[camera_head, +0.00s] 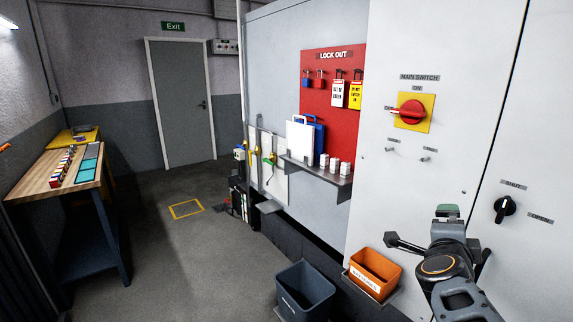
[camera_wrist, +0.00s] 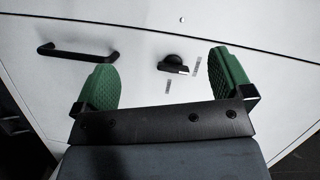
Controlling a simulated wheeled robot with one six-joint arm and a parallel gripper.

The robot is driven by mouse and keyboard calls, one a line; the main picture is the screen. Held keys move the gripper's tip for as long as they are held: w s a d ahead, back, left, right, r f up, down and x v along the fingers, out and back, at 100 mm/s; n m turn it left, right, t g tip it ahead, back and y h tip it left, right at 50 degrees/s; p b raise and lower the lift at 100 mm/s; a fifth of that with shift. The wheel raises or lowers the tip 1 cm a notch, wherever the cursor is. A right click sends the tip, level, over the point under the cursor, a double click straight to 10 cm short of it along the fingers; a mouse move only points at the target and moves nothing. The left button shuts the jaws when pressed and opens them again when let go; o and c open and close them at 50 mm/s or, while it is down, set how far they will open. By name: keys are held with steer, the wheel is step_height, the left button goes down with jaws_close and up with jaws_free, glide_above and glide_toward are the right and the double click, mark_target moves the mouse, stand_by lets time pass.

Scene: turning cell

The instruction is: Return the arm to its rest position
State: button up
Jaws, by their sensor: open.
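My gripper (camera_wrist: 165,82) shows in the wrist view with its two green ridged finger pads wide apart. It is open and nothing is between the pads. Beyond it is a pale cabinet door with a black rotary knob (camera_wrist: 174,63) and a black bar handle (camera_wrist: 78,52). The gripper looks apart from the knob.
The cabinet carries a red main switch (camera_head: 411,112) on a yellow plate. An orange bin (camera_head: 374,270) and a dark grey bin (camera_head: 305,290) stand close left of my arm. A red lock-out board (camera_head: 318,90) hangs above a shelf (camera_head: 318,176). The floor towards the door is mostly clear.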

steer(key=a+f+n+g+y, duration=0.2)
steer(key=a+f+n+y, duration=0.75)
steer(key=a+n, duration=0.3)
steer(key=s+a+f+n+g+y, duration=0.1)
steer(key=s+a+f+n+g, duration=0.6)
steer(key=n, duration=0.3)
steer(key=shift+s+a+f, duration=0.3)
steer(key=shift+s+a, duration=0.1)
steer(key=shift+s, duration=0.1)
steer(key=shift+c, duration=0.5)
